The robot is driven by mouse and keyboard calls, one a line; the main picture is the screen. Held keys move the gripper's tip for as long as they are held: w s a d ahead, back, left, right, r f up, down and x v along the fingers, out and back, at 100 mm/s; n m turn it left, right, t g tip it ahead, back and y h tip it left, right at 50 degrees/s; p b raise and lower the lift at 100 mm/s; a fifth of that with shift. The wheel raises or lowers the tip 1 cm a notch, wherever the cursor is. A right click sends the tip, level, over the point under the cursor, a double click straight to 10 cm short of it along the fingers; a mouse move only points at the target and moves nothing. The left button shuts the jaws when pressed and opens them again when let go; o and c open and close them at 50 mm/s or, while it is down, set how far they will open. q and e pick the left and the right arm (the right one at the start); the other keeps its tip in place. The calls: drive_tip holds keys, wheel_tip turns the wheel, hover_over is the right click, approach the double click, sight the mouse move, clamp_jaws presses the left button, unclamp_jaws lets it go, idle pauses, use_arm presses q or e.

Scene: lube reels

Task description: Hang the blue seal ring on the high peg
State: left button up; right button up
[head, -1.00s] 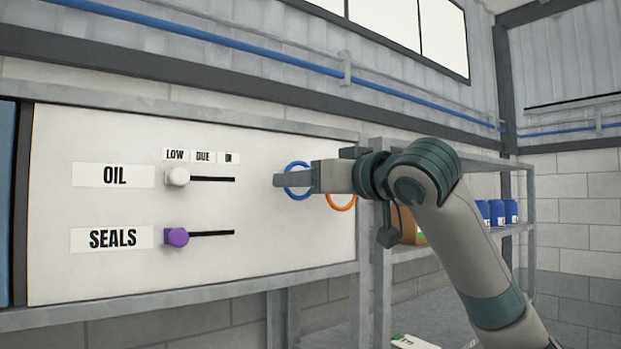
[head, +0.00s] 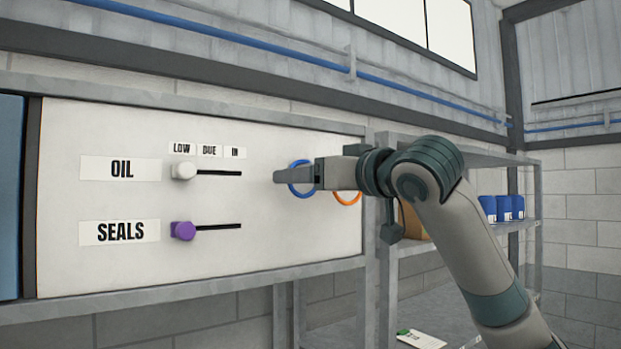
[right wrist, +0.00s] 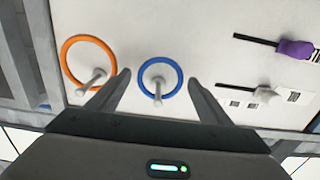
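The blue seal ring (head: 293,190) is at the right part of the white panel in the head view, partly hidden by my right gripper (head: 281,175). In the right wrist view, the blue ring (right wrist: 143,90) lies around a pale peg (right wrist: 157,88). My right gripper (right wrist: 159,78) is open, with one finger on each side of the blue ring and a gap to each. Whether the fingertips reach the ring's depth is hard to tell. My left gripper is not in view.
An orange ring (right wrist: 66,68) is around another peg (right wrist: 92,82) beside the blue one. The white panel (head: 100,270) carries a white slider knob (head: 184,170) and a purple one (head: 182,230). A shelf with blue containers (head: 504,208) stands to the right.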

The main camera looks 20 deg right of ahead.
drive_tip(key=shift+o, duration=0.4)
drive_tip(key=shift+s, duration=0.1)
drive_tip(key=b+v, duration=0.9)
drive_tip(key=v, duration=0.8)
drive_tip(key=shift+d, duration=0.1)
